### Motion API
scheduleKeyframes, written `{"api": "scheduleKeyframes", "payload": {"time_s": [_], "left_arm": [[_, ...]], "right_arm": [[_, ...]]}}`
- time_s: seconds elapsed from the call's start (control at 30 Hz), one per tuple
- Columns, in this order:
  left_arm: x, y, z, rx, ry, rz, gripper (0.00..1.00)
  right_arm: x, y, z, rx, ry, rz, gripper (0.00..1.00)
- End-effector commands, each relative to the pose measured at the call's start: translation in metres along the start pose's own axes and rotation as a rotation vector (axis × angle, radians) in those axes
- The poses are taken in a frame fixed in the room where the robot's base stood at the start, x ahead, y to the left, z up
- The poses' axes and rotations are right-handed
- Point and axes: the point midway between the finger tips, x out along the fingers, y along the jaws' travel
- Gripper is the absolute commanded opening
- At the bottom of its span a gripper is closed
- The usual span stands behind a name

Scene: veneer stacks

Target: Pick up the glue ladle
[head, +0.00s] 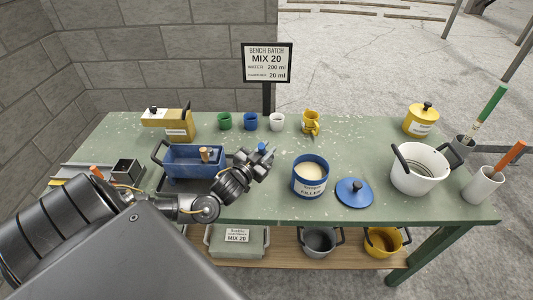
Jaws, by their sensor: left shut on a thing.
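My left gripper (262,157) is above the bench, between the blue tub and the blue filler pot. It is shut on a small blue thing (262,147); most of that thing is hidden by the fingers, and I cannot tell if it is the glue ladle. No other ladle shows clearly. The blue tub (180,170) has dark handles and a wooden-looking knob or handle end (207,153) at its right. The blue filler pot (309,188) is open with pale contents, right of the gripper. My right gripper is not in view.
A blue lid (354,192), white pot (420,180) and yellow lidded pot (421,122) are on the right. Green (224,122), blue (250,123) and white (277,123) cups and a yellow jug (310,124) line the back. A sign (267,63) stands behind. The bench (350,150) is clear mid-back.

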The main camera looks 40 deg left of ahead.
Motion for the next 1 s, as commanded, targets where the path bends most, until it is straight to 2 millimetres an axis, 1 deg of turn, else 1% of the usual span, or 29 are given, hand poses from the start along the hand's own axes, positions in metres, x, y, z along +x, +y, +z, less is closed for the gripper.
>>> {"api": "scheduleKeyframes", "payload": {"time_s": [0.07, 0.13, 0.17, 0.3, 0.37, 0.4, 0.47, 0.5, 0.57, 0.6, 0.63, 0.7, 0.83, 1.0], "left_arm": [[0.0, -0.002, -0.008, 0.001, 0.005, 0.001, 0.0], [-0.002, -0.006, -0.021, -0.001, 0.007, 0.001, 0.0], [-0.008, -0.007, -0.028, -0.001, 0.005, 0.002, 0.0], [-0.038, -0.014, -0.06, -0.002, 0.004, 0.005, 0.0], [-0.05, -0.017, -0.075, -0.002, 0.004, 0.005, 0.0], [-0.058, -0.018, -0.08, -0.002, 0.002, 0.005, 0.0], [-0.074, -0.018, -0.084, -0.003, -0.001, 0.005, 0.0], [-0.083, -0.019, -0.09, -0.005, -0.001, 0.005, 0.0], [-0.096, -0.02, -0.097, -0.004, -0.001, 0.004, 0.0], [-0.101, -0.023, -0.105, -0.003, -0.003, 0.002, 0.0], [-0.103, -0.024, -0.109, -0.001, -0.005, 0.002, 0.0], [-0.111, -0.024, -0.112, -0.001, -0.004, 0.002, 0.0], [-0.123, -0.025, -0.117, -0.001, -0.004, 0.001, 0.0], [-0.135, -0.025, -0.119, 0.001, -0.001, 0.0, 0.0]], "right_arm": [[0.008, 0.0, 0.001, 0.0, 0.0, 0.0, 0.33], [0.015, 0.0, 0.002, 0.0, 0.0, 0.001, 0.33], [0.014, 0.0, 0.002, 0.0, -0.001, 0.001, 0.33], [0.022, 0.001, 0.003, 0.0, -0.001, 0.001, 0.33], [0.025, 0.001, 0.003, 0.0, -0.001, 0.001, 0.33], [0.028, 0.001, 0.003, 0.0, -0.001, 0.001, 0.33], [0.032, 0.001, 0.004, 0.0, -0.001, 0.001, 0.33], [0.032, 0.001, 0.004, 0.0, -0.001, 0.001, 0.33], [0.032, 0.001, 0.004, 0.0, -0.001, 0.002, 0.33], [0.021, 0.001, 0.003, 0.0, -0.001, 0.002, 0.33], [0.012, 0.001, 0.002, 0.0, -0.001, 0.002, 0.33], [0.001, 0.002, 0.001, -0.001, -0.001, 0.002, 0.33], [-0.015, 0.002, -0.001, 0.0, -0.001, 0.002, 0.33], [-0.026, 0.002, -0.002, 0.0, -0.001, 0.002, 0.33]]}}
